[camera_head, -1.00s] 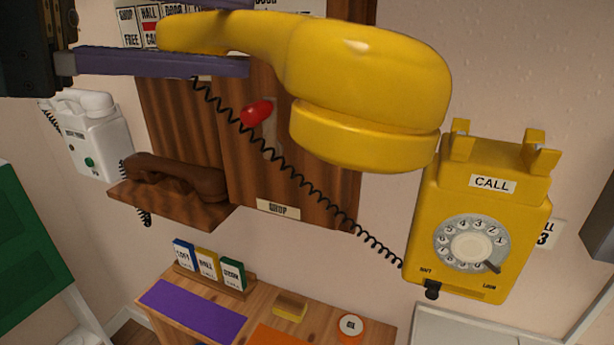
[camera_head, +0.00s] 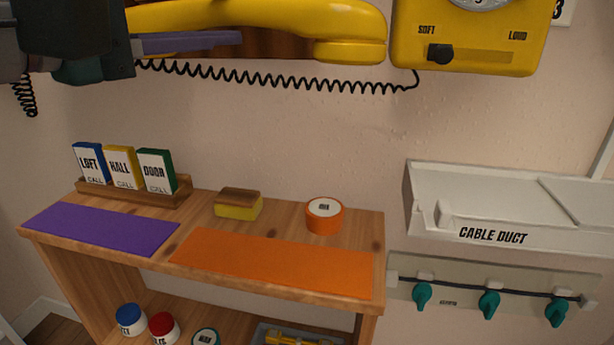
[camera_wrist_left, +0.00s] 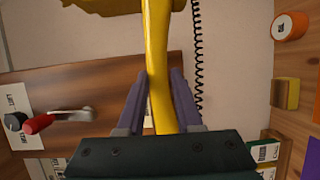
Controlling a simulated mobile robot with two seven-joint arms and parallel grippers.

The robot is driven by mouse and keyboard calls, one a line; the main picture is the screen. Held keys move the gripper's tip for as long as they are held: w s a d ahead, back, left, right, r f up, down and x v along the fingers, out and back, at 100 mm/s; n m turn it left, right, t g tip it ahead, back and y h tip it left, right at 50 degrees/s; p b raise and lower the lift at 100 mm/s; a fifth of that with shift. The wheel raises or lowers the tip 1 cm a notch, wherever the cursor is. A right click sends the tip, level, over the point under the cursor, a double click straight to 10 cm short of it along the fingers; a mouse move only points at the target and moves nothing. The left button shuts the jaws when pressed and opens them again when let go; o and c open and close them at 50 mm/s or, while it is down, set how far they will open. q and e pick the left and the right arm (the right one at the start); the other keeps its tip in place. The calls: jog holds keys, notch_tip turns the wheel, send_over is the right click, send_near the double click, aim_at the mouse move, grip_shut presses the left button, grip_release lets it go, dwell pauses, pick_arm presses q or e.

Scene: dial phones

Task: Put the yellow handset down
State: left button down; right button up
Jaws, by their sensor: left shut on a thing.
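The yellow handset (camera_head: 345,22) is in the air at the top of the head view, beside the yellow phone (camera_head: 460,40) on the wall. My left gripper (camera_head: 190,43) is shut on the handset's grip. In the left wrist view the handset (camera_wrist_left: 157,65) runs between the two purple fingers of the gripper (camera_wrist_left: 159,95). A black coiled cord (camera_head: 290,82) runs from the handset's side to the underside of the phone. The phone's cradle and most of its dial are above the head view. My right gripper is not in view.
Below is a wooden shelf (camera_head: 205,190) with a purple mat (camera_head: 100,228), an orange mat (camera_head: 270,262), a card holder (camera_head: 130,193), a sponge (camera_head: 238,205) and an orange tape roll (camera_head: 324,215). A cable duct (camera_head: 500,215) and teal hooks (camera_head: 489,303) are at right.

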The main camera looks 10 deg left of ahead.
pick_arm(q)
jog(key=t+y+b, duration=0.1)
jog(key=b, duration=0.5)
send_over(259, 271)
notch_tip(259, 271, down, 7)
jog(key=shift+n, duration=0.3)
notch_tip(259, 271, down, 16)
jog(key=b, duration=0.9)
jog(key=shift+r, duration=0.25)
notch_tip(259, 271, down, 4)
jog(key=b, duration=0.3)
jog(key=shift+f, duration=0.15)
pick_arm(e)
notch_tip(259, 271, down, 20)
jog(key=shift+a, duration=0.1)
pick_arm(q)
jog(key=c, duration=0.9)
grip_release()
jog(key=shift+o, duration=0.3)
